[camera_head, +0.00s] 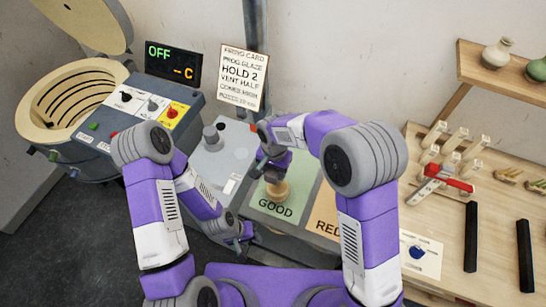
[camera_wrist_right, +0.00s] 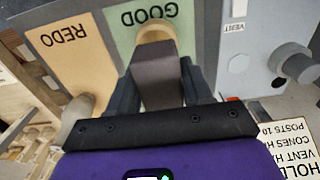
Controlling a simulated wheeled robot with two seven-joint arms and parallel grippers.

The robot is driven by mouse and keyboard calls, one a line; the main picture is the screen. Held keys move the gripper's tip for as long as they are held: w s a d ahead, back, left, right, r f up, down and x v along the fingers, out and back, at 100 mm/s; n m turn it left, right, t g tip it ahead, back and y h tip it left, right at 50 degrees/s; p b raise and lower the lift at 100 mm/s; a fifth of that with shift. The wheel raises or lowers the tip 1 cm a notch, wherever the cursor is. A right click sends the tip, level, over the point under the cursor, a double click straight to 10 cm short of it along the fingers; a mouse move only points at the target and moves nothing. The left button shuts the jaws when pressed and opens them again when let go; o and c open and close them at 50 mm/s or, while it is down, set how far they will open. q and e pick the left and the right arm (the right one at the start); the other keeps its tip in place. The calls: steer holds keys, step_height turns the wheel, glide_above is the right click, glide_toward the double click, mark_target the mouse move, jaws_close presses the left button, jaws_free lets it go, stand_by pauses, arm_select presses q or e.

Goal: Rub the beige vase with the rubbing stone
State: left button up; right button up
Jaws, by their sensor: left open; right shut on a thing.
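The beige vase (camera_head: 278,191) stands on the green GOOD mat (camera_head: 297,207). In the right wrist view the vase (camera_wrist_right: 157,30) shows just beyond the rubbing stone and is partly hidden by it. My right gripper (camera_head: 271,164) is right above the vase, shut on the dark grey rubbing stone (camera_head: 273,175). The stone (camera_wrist_right: 158,72) sits between both fingers in the right wrist view. It overlaps the vase in both views; I cannot tell whether they touch. My left gripper (camera_head: 247,240) is open and empty, low in front of the GOOD mat's left corner.
An orange REDO mat (camera_head: 324,215) lies right of the green one. A grey panel with knobs (camera_head: 218,160) is to its left, beside a control box (camera_head: 150,105) and open kiln (camera_head: 75,95). A wooden rack (camera_head: 455,160) and dark bars (camera_head: 471,235) occupy the right table.

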step_height(320, 180, up, 3)
steer(key=shift+f, duration=0.2)
steer(key=shift+w+r+p, duration=0.1)
steer(key=shift+r+p, duration=2.1)
steer(key=shift+r, duration=0.55)
steer(key=shift+d+f, duration=0.1)
